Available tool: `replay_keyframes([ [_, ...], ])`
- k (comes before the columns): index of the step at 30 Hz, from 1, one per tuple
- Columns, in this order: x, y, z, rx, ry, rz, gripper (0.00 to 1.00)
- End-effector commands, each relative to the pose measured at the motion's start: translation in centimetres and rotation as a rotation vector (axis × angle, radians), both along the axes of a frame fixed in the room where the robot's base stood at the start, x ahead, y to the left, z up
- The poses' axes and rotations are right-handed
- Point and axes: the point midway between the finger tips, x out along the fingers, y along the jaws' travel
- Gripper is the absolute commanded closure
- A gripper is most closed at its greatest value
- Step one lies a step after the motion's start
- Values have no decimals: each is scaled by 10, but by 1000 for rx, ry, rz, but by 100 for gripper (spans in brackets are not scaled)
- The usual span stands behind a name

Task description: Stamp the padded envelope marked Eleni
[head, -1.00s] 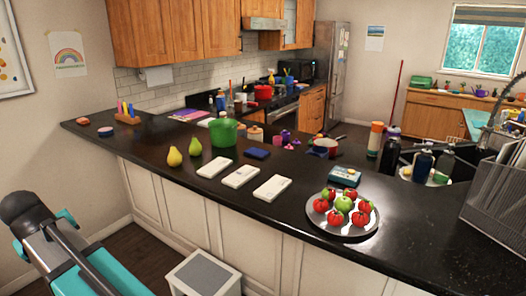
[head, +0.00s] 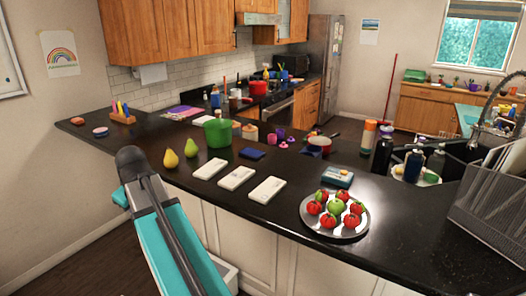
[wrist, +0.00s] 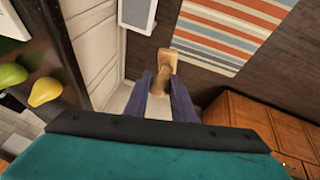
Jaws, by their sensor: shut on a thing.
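Three white padded envelopes lie in a row on the dark counter in the head view: a left one (head: 209,168), a middle one (head: 236,178) and a right one (head: 267,190). Any names on them are too small to read. In the wrist view my gripper (wrist: 160,88) is shut on a wooden stamp (wrist: 163,72), which shows between the two bluish fingers. The floor shows beyond it. In the head view my arm reaches up beside the counter's front edge, and the gripper itself is hidden. A dark blue flat thing (head: 252,153) lies behind the envelopes.
Two pears (head: 171,158) and a green pot (head: 218,131) stand left of and behind the envelopes. The counter's front edge (head: 225,200) is close to my arm. A striped rug (wrist: 233,28) lies below.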

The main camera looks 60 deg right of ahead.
Motion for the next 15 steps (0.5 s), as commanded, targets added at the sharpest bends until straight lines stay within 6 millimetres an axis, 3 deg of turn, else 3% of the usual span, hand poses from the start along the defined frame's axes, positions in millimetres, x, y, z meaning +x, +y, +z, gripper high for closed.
replay_keyframes([
  [3,-10,-32,9,0,0,20,91],
  [15,-53,-125,33,0,0,113,91],
])
